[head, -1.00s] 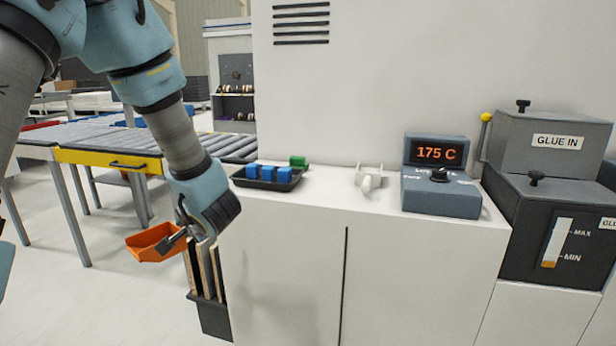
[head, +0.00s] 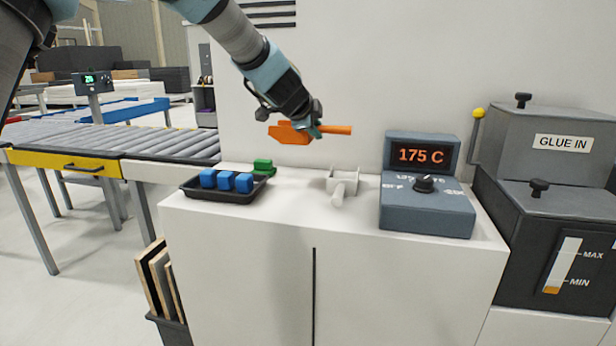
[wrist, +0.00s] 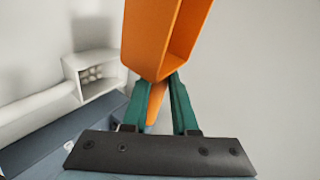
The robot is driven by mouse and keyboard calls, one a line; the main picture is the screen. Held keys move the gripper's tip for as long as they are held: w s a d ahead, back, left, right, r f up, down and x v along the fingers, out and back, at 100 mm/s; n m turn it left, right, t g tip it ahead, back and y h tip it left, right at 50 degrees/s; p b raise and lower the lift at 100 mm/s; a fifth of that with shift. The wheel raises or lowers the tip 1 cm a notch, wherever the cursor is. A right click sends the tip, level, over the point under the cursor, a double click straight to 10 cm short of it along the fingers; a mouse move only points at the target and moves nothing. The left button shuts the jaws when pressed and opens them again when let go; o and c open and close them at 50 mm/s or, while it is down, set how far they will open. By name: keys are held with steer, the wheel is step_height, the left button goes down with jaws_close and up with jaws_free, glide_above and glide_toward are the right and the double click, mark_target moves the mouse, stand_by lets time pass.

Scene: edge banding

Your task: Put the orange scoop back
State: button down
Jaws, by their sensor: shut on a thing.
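The orange scoop (head: 291,133) is held in the air above the white cabinet top, its bowl to the left and its handle to the right. My gripper (head: 314,129) is shut on the scoop near where the handle meets the bowl. In the wrist view the scoop (wrist: 162,40) fills the upper middle, with my gripper's green fingers (wrist: 165,104) on both sides of its narrow part. A small white holder (head: 343,182) stands on the cabinet top, below and a little right of the scoop.
A blue-grey control box (head: 427,210) reading 175 C is to the right. The wall is close behind.

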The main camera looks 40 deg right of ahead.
steer(key=shift+d+f+b, duration=0.2)
steer(key=shift+f+b, duration=0.1)
steer(key=shift+f, duration=2.15)
steer(key=shift+d+f+b, duration=0.15)
steer(key=shift+f+b, duration=0.1)
steer(key=shift+f, duration=2.2)
steer(key=shift+w+f, duration=0.1)
steer(key=shift+f, duration=0.05)
steer(key=c, duration=0.7)
jaws_free()
steer(key=b+v, duration=0.4)
steer(key=v, duration=0.8)
steer(key=shift+a, duration=0.1)
